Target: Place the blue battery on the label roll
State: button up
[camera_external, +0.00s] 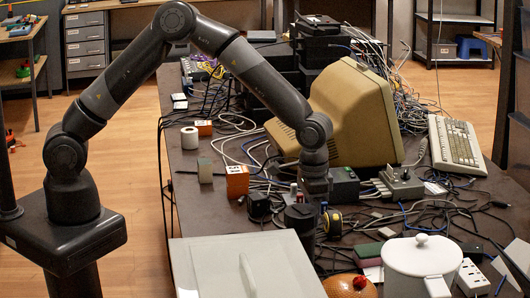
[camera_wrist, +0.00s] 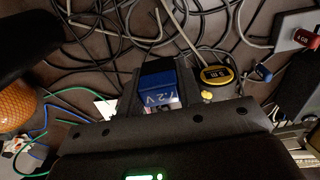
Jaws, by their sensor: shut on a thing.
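The blue battery (camera_wrist: 158,85), marked "7.2 V", sits between the two dark fingers of my gripper (camera_wrist: 160,78) in the wrist view. My gripper is shut on it. In the external view my gripper (camera_external: 305,222) points down over the cluttered middle of the table, and the battery cannot be made out there. A white roll with a hole in its top, which looks like the label roll (camera_external: 190,138), stands upright near the table's left edge, well back and left of my gripper. The roll does not show in the wrist view.
An orange box (camera_external: 237,182) and a grey-green block (camera_external: 205,171) stand between my gripper and the roll. A beige monitor (camera_external: 355,110) rises behind my arm. A yellow tape measure (camera_wrist: 217,75) lies beside the battery. A white pot (camera_external: 422,262) stands in front. Loose cables cover much of the table.

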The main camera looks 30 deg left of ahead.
notch_tip(320, 180, up, 2)
jog(key=shift+r, duration=0.15)
jog(key=w+a+r+n, duration=0.2)
jog(key=w+a+n, duration=0.3)
jog(key=w+a, duration=0.9)
jog(key=w+a+r+n, duration=0.2)
jog(key=w+a+n, duration=0.3)
jog(key=w+a, duration=0.9)
jog(key=w+a+r+n, duration=0.1)
jog(key=w+a+n, duration=0.35)
jog(key=a, duration=0.85)
jog(key=n, duration=0.4)
send_over(189, 130)
jog(key=shift+m, duration=0.25)
jog(key=f, duration=0.4)
jog(key=shift+d, duration=0.3)
jog(key=shift+w+a+f, duration=0.15)
jog(key=shift+a+f, duration=0.15)
jog(key=shift+a, duration=0.1)
jog(key=shift+f, duration=2)
jog(key=shift+f, duration=0.1)
